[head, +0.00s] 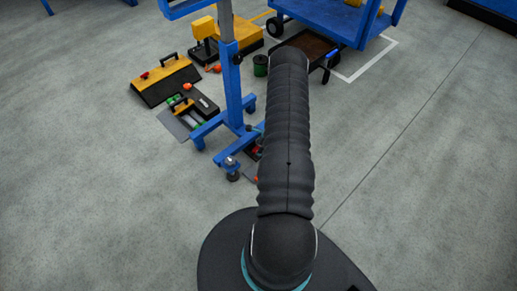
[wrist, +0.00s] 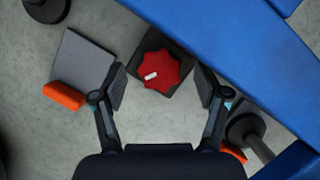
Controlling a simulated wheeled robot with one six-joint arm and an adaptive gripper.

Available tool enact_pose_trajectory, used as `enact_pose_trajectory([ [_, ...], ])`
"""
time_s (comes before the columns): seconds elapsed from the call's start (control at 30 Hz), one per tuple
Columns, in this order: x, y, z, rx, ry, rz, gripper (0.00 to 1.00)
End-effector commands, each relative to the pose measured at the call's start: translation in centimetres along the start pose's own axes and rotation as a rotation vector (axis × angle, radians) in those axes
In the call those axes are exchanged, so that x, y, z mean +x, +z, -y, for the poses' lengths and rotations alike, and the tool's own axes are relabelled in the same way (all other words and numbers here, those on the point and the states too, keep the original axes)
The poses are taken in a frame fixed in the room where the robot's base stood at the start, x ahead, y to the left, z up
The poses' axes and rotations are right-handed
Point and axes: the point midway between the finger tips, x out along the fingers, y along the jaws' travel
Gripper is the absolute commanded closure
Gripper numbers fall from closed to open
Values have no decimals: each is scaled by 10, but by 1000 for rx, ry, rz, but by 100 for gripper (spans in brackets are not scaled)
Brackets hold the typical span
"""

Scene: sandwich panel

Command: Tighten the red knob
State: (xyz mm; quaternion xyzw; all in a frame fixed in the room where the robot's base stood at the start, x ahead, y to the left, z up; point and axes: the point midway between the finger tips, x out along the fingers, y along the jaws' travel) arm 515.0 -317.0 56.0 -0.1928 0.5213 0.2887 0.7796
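The red knob (wrist: 158,66) shows in the wrist view, a lobed red disc with a white mark on its face. It sits on a dark block (wrist: 181,47) beside a blue beam. My gripper (wrist: 163,90) is open, with one finger on each side of the picture just below the knob and nothing between the fingertips. The knob lies ahead of the gap between the fingers; I cannot tell how far below. In the head view my arm covers most of that area, and the gripper itself is hidden.
A blue stand (head: 232,85) rises close to my arm, and its beam (wrist: 245,50) crosses the wrist view's right side. Toolboxes (head: 165,80) lie on the floor at left. A blue cart (head: 330,20) stands behind. The floor at right is clear.

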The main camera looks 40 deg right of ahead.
Motion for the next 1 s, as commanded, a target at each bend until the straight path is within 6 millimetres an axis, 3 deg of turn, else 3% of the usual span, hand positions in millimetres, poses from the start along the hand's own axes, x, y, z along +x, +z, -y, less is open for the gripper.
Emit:
enact_pose_trajectory([
  [0.03,0,0,0,0,0,0,38],
  [0.23,0,0,0,-1,0,0,87],
  [0.63,3,1,0,51,-22,2,87],
  [1.0,10,0,-1,298,-127,4,87],
])
